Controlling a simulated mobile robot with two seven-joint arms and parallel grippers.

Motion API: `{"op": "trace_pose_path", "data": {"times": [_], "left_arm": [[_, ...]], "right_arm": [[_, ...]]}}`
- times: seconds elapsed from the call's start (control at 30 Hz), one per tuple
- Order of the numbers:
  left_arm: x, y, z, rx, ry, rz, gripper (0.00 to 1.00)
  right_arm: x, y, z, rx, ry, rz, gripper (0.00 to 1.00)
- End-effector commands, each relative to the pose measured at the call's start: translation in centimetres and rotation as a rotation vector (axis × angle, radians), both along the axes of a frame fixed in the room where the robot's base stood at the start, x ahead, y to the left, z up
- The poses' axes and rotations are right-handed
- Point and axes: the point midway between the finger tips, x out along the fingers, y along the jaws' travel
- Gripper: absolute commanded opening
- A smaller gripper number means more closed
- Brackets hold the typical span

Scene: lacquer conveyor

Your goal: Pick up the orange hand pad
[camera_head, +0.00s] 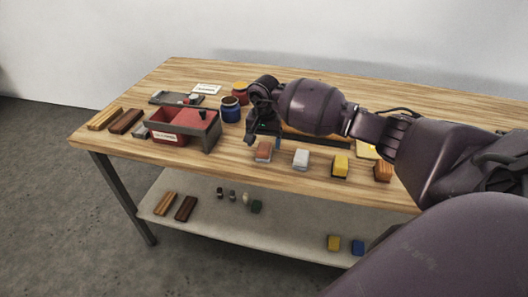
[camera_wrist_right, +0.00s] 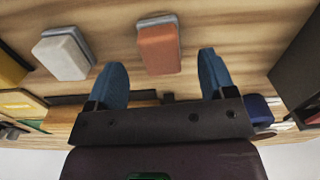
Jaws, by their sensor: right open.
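An orange-red hand pad (camera_head: 263,151) with a grey base lies near the front edge of the wooden table. In the right wrist view this pad (camera_wrist_right: 158,48) lies beyond the gap between the fingertips, apart from both. My right gripper (camera_head: 262,128) is open and empty, pointing down just behind and above the pad in the head view. Its two blue fingers (camera_wrist_right: 161,75) are spread in the wrist view. My left gripper is not in view.
A white pad (camera_head: 301,159), a yellow pad (camera_head: 340,166) and a brownish-orange block (camera_head: 383,172) stand in a row to the right. A red bin (camera_head: 168,138) is at left, with a blue jar (camera_head: 230,109) behind. My right arm hides the table's right part.

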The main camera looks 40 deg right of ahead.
Motion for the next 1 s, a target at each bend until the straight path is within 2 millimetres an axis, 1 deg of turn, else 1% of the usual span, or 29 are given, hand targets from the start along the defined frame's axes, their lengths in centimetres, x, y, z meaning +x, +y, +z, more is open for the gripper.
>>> {"op": "trace_pose_path", "data": {"times": [0.03,0.1,0.2,0.3,0.5,0.53,0.87,1.0], "left_arm": [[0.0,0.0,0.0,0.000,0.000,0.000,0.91],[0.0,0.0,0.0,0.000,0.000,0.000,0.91],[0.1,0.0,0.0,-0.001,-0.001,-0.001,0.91],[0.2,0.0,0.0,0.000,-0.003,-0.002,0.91],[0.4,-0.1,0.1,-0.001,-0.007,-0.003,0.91],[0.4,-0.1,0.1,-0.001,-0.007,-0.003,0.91],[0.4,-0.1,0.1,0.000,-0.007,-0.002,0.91],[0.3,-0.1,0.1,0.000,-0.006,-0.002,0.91]], "right_arm": [[0.1,0.0,-0.8,0.003,0.001,-0.001,0.77],[0.2,0.0,-1.8,0.003,0.001,-0.001,0.77],[0.1,-0.1,-2.7,0.002,0.001,0.000,0.77],[0.2,-0.1,-3.0,0.001,-0.001,0.000,0.77],[0.2,-0.1,-3.0,0.000,-0.001,0.000,0.77],[0.2,-0.1,-3.0,0.001,-0.001,0.000,0.75],[0.2,-0.1,-3.0,0.001,-0.001,0.000,0.24],[0.2,-0.1,-3.0,0.000,-0.001,0.000,0.23]]}}
